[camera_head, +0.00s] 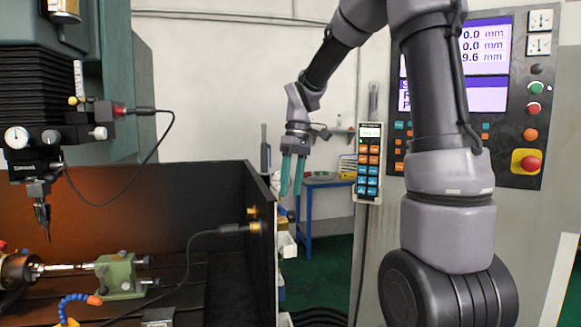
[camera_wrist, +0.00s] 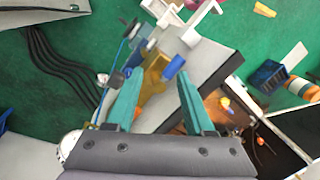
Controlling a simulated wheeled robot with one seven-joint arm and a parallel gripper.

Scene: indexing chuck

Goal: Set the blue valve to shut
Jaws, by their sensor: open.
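My gripper (camera_head: 291,188) hangs fingers down in the head view, just right of the machine enclosure's side wall. Its two teal fingers are apart, with nothing between them; they also show in the wrist view (camera_wrist: 160,73). In the wrist view, a short blue part (camera_wrist: 173,68), which looks like the blue valve's handle, sits beside a brass body (camera_wrist: 153,77). I cannot tell the valve's setting.
The dark enclosure wall (camera_head: 262,195) stands close left of my gripper. A control pendant (camera_head: 369,165) and the control panel (camera_head: 520,100) are to the right. A blue-legged table (camera_head: 308,205) stands behind. In the wrist view, white brackets (camera_wrist: 185,20) and black cables (camera_wrist: 55,60) lie near the valve.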

